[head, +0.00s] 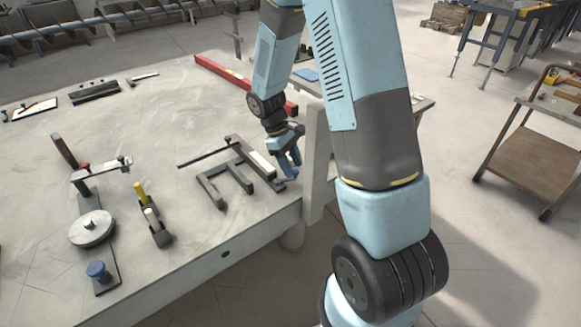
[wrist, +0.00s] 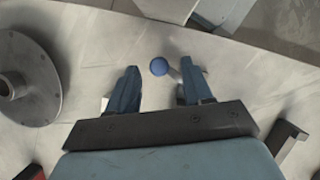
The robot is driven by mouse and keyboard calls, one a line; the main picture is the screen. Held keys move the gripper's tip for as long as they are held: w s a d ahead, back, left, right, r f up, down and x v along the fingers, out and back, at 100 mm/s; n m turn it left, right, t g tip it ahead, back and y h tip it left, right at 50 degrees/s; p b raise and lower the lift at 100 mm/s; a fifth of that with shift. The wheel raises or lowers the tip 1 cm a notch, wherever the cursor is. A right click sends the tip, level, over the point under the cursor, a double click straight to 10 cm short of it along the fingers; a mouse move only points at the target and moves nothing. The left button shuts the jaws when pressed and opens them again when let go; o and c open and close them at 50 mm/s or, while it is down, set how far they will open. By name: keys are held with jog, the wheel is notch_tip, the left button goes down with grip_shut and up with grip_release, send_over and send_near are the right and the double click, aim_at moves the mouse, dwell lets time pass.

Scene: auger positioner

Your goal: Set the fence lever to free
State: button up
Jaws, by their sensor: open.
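My gripper (head: 292,172) is open near the table's front right edge, beside a dark fork-shaped frame (head: 226,183) with a thin rod. In the wrist view, a round blue knob (wrist: 159,67) shows in the gap between the fingertips (wrist: 158,80). The fingers stand apart on each side of it, and contact does not show. A short grey piece appears beside the knob near the right finger. I cannot tell whether this is the fence lever. In the head view, my gripper and arm hide this spot. No setting marks can be read.
Left on the table (head: 150,105) are a red-handled clamp (head: 70,152), a yellow-handled piece (head: 141,193), a grey disc (head: 92,229) and a blue knob (head: 97,269). A round flange (wrist: 28,80) lies left of my fingers. A red bar (head: 222,69) lies behind. A pale post (head: 316,160) stands close right.

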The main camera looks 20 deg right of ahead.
jog(key=shift+s+d+f, duration=0.15)
jog(key=shift+s+f, duration=0.05)
jog(key=shift+f, duration=0.3)
jog(key=shift+c, duration=0.3)
grip_shut()
